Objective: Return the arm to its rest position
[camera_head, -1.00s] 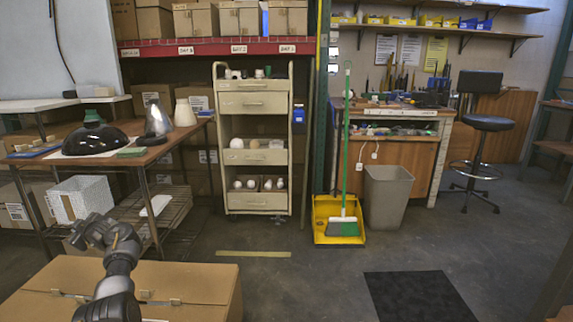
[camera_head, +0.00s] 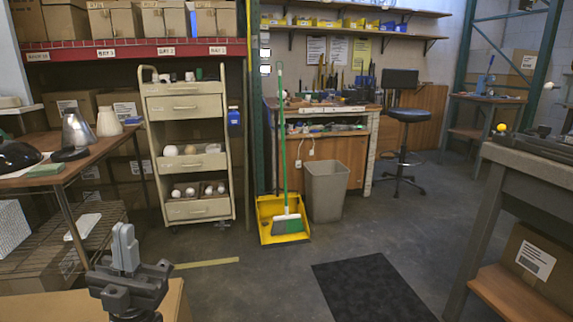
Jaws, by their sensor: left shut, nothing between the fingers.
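My left gripper (camera_head: 124,247) shows at the lower left of the head view, pointing up, its fingers together with nothing between them. It is above a cardboard box (camera_head: 178,300) at the bottom edge, apart from the table and the cart. My right gripper is not in the head view. On the wooden table (camera_head: 100,150) at the left are a black lamp shade (camera_head: 15,156), a grey metal cone shade (camera_head: 76,130) and a cream shade (camera_head: 109,122).
A beige drawer cart (camera_head: 186,104) holds bulbs on its shelves. A yellow dustpan (camera_head: 270,207) with a broom and a grey bin (camera_head: 326,190) stand in the middle. A grey-topped workbench (camera_head: 500,155) is at the right. The floor around the dark mat (camera_head: 365,290) is clear.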

